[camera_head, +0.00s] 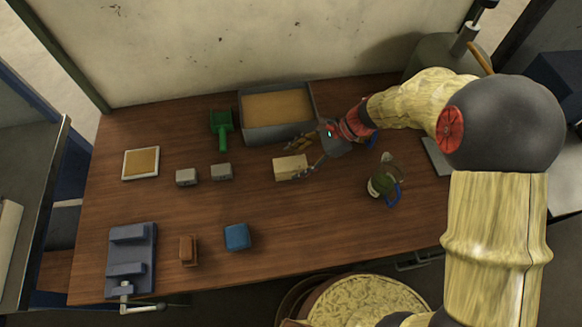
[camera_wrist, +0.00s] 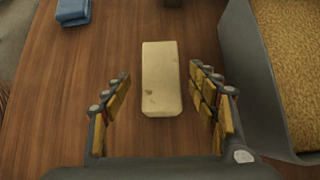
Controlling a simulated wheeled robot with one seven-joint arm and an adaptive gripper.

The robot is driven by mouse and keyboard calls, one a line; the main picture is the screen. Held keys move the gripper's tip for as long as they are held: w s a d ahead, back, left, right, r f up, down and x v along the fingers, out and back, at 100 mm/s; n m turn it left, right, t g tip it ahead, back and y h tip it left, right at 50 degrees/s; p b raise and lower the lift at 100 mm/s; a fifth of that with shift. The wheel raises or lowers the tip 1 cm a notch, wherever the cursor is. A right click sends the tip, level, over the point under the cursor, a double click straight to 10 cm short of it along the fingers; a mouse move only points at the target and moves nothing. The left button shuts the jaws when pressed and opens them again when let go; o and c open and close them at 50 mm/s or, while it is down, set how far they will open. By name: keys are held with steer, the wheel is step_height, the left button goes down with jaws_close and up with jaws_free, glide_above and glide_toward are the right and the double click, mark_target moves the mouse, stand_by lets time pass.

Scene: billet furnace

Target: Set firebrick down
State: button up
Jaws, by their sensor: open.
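The firebrick (camera_head: 289,168) is a pale cream block lying flat on the wooden table, in front of the grey sand tray. In the wrist view the firebrick (camera_wrist: 160,80) lies lengthwise ahead of my gripper, its near end between the finger tips. My gripper (camera_head: 308,160) is at the brick's right end in the head view. In the wrist view my gripper (camera_wrist: 160,98) is open, with a gap between the brick and the fingers on both sides. No finger hides the brick there.
The grey tray of sand (camera_head: 280,132) stands close behind the brick. A green scoop (camera_head: 222,128), two small grey blocks (camera_head: 186,177), a blue block (camera_head: 237,237), a brown block (camera_head: 188,250) and a vise-like fixture (camera_head: 131,260) are to the left. A dark green jug (camera_head: 382,180) stands right. The front middle is clear.

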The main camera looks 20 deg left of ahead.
mark_target(294, 163)
steer(key=x, duration=0.3)
steer(key=shift+a+f+b, duration=0.1)
steer(key=shift+b, duration=0.2)
steer(key=c, duration=0.3)
steer(key=c, duration=1.2)
steer(key=shift+r, duration=0.2)
jaws_close()
